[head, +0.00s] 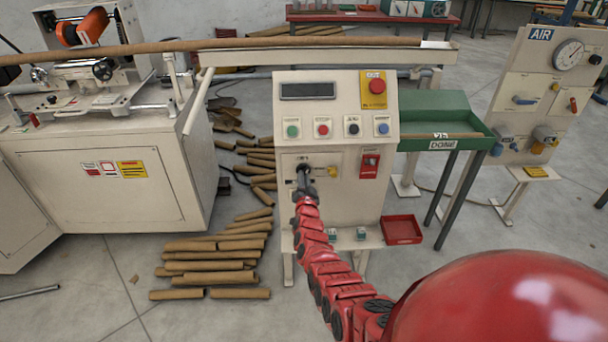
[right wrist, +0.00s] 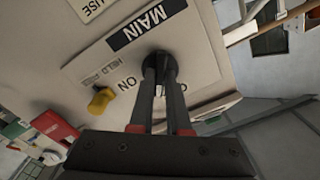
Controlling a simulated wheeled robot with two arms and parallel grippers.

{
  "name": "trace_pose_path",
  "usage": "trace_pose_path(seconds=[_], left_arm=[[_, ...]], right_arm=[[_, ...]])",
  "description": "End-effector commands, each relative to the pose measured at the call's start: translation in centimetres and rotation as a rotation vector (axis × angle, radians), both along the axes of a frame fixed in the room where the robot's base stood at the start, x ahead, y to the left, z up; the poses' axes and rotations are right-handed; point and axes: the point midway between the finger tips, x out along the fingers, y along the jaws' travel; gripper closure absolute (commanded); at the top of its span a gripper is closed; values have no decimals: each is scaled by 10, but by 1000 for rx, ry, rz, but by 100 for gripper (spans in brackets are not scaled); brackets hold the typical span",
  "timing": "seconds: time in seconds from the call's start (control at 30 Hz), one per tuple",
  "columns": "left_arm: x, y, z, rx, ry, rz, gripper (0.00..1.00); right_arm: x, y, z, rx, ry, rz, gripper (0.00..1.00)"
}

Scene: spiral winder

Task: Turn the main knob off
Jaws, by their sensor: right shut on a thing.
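The control console (head: 335,110) stands in the middle of the head view. Its main knob (right wrist: 160,64) is black and round, on a pale plate (right wrist: 205,62) marked MAIN and ON in the right wrist view. My right gripper (head: 304,176) reaches the lower left of the console front. In the right wrist view its two dark fingers (right wrist: 160,78) are shut on the knob. The fingers cover part of the knob and some lettering, so its exact setting cannot be read. My left gripper is not in view.
A yellow piece (right wrist: 100,100) and a red switch box (head: 370,165) sit beside the knob. Coloured buttons (head: 323,130) and a red emergency button (head: 376,87) are above. Cardboard tubes (head: 215,265) lie on the floor at left; a green DONE tray (head: 440,112) stands at right.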

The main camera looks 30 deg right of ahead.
Motion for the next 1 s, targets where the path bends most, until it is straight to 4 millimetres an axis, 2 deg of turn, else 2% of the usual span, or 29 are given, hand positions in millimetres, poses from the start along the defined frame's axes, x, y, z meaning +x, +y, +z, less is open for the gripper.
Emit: trace_pose_path(seconds=[0.2,0.5,1.0], left_arm=[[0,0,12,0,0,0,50],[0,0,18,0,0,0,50],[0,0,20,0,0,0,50]], right_arm=[[1,2,1,-174,110,3,100],[1,1,1,-379,234,3,100],[1,1,0,-529,326,2,100]])
